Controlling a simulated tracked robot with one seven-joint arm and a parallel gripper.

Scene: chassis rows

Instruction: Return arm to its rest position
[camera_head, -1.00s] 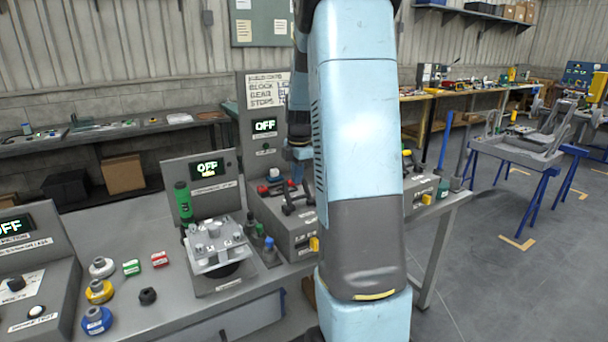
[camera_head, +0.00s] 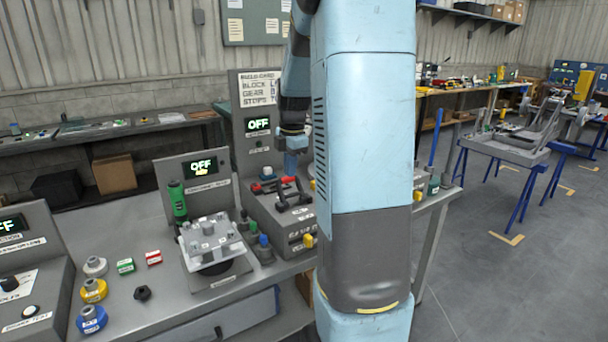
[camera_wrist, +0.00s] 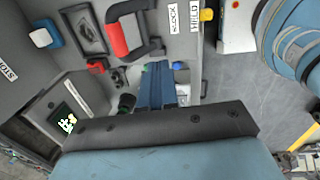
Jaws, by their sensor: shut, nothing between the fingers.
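My arm rises as a large light-blue and grey column through the middle of the head view and hides part of the bench. My gripper (camera_head: 291,160) shows small just left of that column, pointing down above the grey console with the red-handled levers (camera_head: 280,187). In the wrist view my gripper (camera_wrist: 158,80) shows as blue fingers held together, shut and empty. A red handle (camera_wrist: 120,35) on the console lies beyond the fingers, up and left of them. The fingers look apart from it.
A sawhorse table (camera_head: 510,145) stands at the right. Grey floor (camera_head: 475,270) is open at right.

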